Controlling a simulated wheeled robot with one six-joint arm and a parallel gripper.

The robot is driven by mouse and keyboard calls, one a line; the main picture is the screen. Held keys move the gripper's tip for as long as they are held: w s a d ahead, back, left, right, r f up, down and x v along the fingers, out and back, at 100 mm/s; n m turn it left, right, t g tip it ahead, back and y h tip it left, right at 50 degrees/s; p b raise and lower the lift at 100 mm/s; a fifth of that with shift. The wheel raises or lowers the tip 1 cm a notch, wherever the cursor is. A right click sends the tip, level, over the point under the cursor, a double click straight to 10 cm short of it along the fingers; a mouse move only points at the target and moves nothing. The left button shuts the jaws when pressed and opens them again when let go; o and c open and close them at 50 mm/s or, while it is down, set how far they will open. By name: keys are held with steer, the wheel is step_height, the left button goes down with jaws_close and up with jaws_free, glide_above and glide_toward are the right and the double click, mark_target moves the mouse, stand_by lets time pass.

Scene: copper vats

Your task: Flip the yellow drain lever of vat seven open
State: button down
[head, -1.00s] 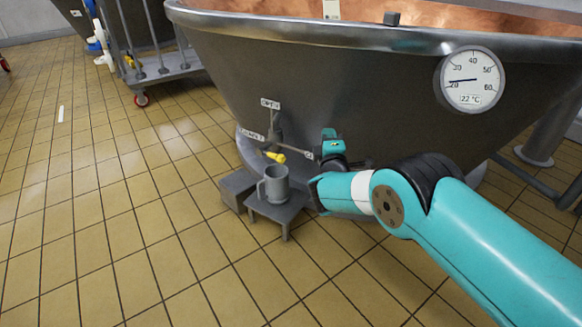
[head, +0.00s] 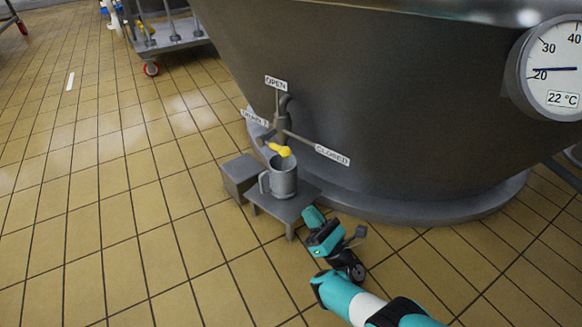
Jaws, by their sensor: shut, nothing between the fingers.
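The yellow drain lever (head: 280,150) is low on the front of the large grey vat (head: 400,110), just above a grey mug. Its yellow grip points right and slightly down. A white OPEN sign (head: 276,83) is above it and a CLOSED sign (head: 332,155) is to its right. A tilted sign at its left (head: 255,118) seems to read DRAIN 7. My gripper (head: 357,234) is shut and empty, to the lower right of the lever and apart from it. Its fingertips are small and hard to make out.
The grey mug (head: 283,178) stands on a small grey stand (head: 290,208) below the lever, beside a grey block (head: 240,177). A round gauge (head: 553,75) is on the vat at upper right. A wheeled cart (head: 170,40) is at the back.

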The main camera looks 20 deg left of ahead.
steer(key=b, duration=0.5)
glide_toward(274, 145)
step_height(274, 145, down, 3)
steer(key=a, duration=0.2)
steer(key=shift+w+a+r, duration=0.1)
steer(key=shift+w+r, duration=0.15)
steer(key=shift+r, duration=0.5)
steer(key=shift+w+r, duration=0.25)
steer(key=shift+r, duration=0.55)
steer(key=shift+w+r, duration=0.25)
steer(key=shift+r, duration=0.5)
steer(key=shift+r+p, duration=0.15)
steer(key=shift+p, duration=0.25)
